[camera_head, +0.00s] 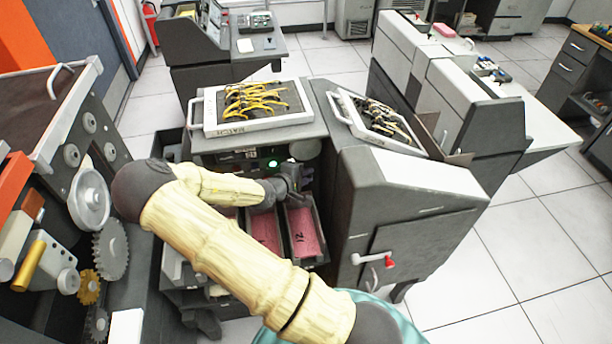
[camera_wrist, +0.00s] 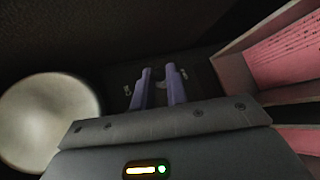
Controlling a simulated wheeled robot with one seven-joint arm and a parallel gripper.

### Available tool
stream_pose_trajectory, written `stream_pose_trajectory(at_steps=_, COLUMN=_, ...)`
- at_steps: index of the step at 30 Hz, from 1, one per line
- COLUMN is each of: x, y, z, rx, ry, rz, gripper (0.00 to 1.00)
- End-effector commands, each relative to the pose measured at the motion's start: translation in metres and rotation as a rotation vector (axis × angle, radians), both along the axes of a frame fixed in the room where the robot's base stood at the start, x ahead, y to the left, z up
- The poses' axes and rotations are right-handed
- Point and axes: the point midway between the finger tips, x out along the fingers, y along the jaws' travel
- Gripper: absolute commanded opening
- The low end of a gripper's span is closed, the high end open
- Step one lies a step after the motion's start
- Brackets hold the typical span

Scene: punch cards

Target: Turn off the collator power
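The collator (camera_head: 330,125) is the dark grey machine in the middle of the head view. A green light (camera_head: 272,163) glows on its shadowed front. My gripper (camera_head: 293,178) reaches into this recess above the card trays. In the wrist view, its two purple fingers (camera_wrist: 160,88) point at a dark panel (camera_wrist: 110,65), with a narrow gap between them. A small grey part, perhaps a switch, (camera_wrist: 161,85) shows between the fingertips, and small pale labels lie to either side. I cannot tell whether the fingers touch it. Its position is unclear.
Pink card stacks sit in trays (camera_head: 304,230) below my gripper; cards also show at right in the wrist view (camera_wrist: 285,50). A pale round part (camera_wrist: 45,120) lies close at left. A geared machine (camera_head: 90,200) stands left. White floor is clear at right.

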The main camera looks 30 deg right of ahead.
Motion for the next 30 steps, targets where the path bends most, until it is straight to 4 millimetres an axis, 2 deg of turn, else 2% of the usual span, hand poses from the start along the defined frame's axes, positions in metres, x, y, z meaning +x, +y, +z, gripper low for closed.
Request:
stream_pose_trajectory(at_steps=14, x=-0.002, y=0.001, z=-0.006, rx=-0.025, ry=-0.084, rz=0.002, gripper=0.00)
stream_pose_trajectory(at_steps=20, x=-0.004, y=0.001, z=-0.013, rx=-0.062, ry=-0.203, rz=0.002, gripper=0.00)
stream_pose_trajectory(at_steps=30, x=-0.006, y=0.002, z=-0.029, rx=-0.146, ry=-0.498, rz=0.003, gripper=0.00)
